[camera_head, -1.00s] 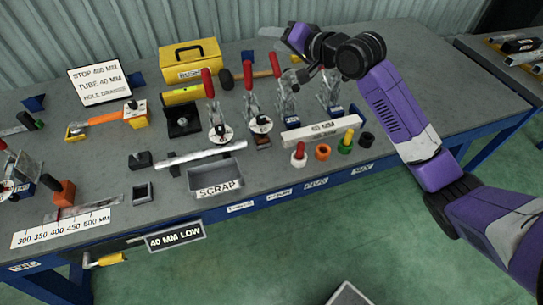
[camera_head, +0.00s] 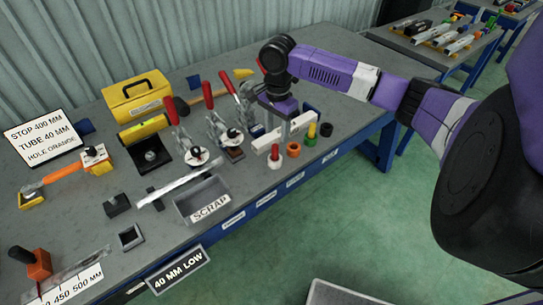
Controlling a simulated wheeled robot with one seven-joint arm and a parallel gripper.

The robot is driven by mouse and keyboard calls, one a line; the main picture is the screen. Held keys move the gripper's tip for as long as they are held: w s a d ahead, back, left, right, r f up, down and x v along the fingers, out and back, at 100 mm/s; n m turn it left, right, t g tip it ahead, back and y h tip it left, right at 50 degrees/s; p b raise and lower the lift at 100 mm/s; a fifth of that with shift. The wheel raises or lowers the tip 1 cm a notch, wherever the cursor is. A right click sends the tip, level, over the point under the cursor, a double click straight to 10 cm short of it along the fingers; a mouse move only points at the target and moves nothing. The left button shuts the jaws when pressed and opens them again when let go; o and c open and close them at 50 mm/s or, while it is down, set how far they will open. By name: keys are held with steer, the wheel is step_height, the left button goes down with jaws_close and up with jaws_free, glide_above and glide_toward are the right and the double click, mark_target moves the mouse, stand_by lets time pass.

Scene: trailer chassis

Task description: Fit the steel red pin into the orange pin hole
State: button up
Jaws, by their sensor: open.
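The red pin (camera_head: 274,158), pale with red parts, stands near the front edge of the bench. My gripper (camera_head: 287,136) points down above and just behind these pieces, near the white labelled bar. Its fingers are apart with nothing visibly held. The fingertips are small, so their exact gap to the red pin is unclear.
Red-handled clamps (camera_head: 182,143) stand behind left. A scrap tray (camera_head: 203,201), yellow toolbox (camera_head: 137,97) and sign (camera_head: 42,137) lie further left.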

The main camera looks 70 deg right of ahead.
mark_target(275, 146)
steer(key=f, duration=0.3)
steer(key=f+p, duration=0.1)
steer(key=f, duration=0.3)
steer(key=shift+w+a+f, duration=0.2)
steer(key=shift+f, duration=0.05)
steer(key=shift+c, duration=0.2)
jaws_close()
